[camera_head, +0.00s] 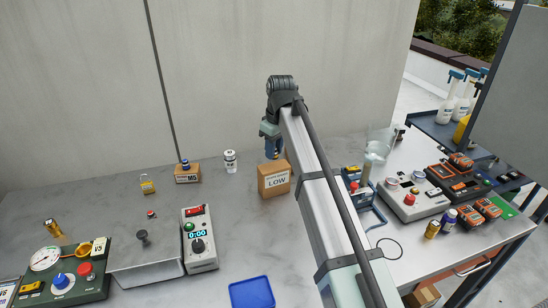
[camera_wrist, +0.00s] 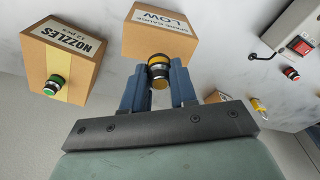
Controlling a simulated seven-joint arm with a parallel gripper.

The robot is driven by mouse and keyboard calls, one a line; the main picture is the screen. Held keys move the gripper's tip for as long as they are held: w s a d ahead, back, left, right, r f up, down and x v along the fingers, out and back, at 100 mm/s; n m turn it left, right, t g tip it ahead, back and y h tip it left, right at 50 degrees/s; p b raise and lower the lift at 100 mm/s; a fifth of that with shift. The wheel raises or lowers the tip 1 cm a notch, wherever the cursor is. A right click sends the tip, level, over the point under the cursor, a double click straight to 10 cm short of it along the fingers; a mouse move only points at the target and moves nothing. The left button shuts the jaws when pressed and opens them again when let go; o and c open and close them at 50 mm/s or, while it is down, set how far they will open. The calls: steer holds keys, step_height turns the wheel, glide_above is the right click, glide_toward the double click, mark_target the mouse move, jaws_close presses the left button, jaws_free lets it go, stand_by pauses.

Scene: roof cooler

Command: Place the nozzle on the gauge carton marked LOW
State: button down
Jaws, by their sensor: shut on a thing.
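The gauge carton marked LOW (camera_head: 273,181) is a brown box standing on the grey worktop, left of my arm. It also shows at the top of the wrist view (camera_wrist: 160,40), its label upside down. My gripper (camera_head: 273,152) is behind the carton in the head view, its fingers pointing down and partly hidden by it. In the wrist view my gripper (camera_wrist: 158,80) is shut on a nozzle (camera_wrist: 158,70) with a yellow end and dark collar. The nozzle overlaps the carton's edge there; I cannot tell whether they touch. The nozzle is hidden in the head view.
A carton marked NOZZLES (camera_wrist: 62,62) with a green-ended piece stands beside the LOW carton.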

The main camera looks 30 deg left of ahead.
steer(key=shift+f, duration=1.6)
steer(key=shift+f, duration=0.1)
steer(key=c, duration=0.9)
jaws_free()
steer(key=r, duration=0.4)
steer(key=d+r, duration=0.1)
steer(key=r, duration=0.7)
steer(key=shift+s+d+r, duration=0.1)
steer(key=shift+s+d, duration=0.1)
